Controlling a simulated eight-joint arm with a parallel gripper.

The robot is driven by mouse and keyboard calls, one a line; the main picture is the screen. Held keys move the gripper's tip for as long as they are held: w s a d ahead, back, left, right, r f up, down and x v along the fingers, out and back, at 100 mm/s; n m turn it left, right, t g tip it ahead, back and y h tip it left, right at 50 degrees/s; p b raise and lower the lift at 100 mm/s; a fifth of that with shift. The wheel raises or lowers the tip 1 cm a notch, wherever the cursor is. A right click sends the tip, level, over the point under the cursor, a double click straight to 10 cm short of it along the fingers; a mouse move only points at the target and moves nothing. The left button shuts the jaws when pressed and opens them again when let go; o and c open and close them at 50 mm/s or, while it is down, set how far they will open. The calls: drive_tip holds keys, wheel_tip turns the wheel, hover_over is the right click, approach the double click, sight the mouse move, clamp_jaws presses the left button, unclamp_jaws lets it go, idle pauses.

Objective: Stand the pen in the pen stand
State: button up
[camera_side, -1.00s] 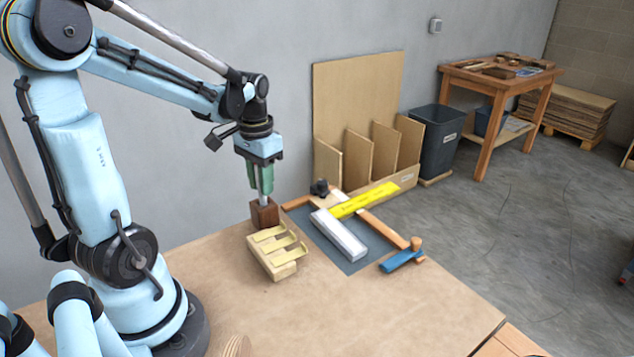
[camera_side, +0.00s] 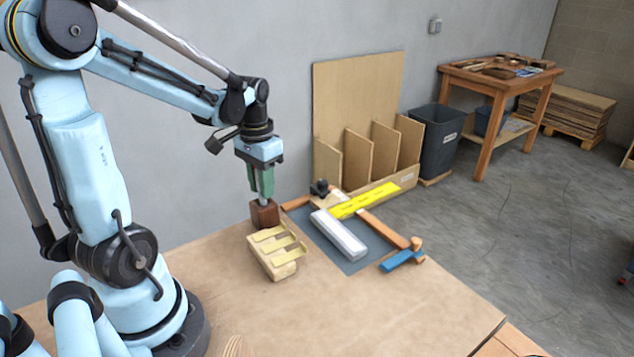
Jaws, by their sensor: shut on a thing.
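My gripper (camera_side: 262,188) has green fingers and points straight down at the back left of the table. It is shut on the pen (camera_side: 264,202), a slim silvery shaft that shows upright below the fingertips. The pen's lower end meets the top of the pen stand (camera_side: 265,215), a small dark brown wooden block. How deep the pen sits in the stand is hidden. The upper part of the pen is hidden by the fingers.
A pale slotted wooden block (camera_side: 274,252) stands just in front of the stand. The table's front (camera_side: 370,315) is clear.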

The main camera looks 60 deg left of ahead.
drive_tip(key=o, duration=1.1)
drive_tip(key=shift+r, duration=0.1)
drive_tip(key=shift+r, duration=2.85)
drive_tip(key=shift+w, duration=0.15)
drive_tip(key=w+d+r+t+y, duration=0.1)
drive_tip(key=w+d+r+t, duration=0.1)
drive_tip(key=w, duration=0.2)
drive_tip(key=s+d+m+t, duration=0.1)
drive_tip(key=d, duration=0.3)
drive_tip(key=s+d+f+m+t, duration=0.1)
drive_tip(key=d+t, duration=0.1)
drive_tip(key=d, duration=0.3)
drive_tip(key=s+d+f+t+h, duration=0.1)
drive_tip(key=d+t, duration=0.1)
drive_tip(key=d, duration=0.3)
drive_tip(key=shift+d+f+m, duration=0.25)
drive_tip(key=shift+m, duration=0.15)
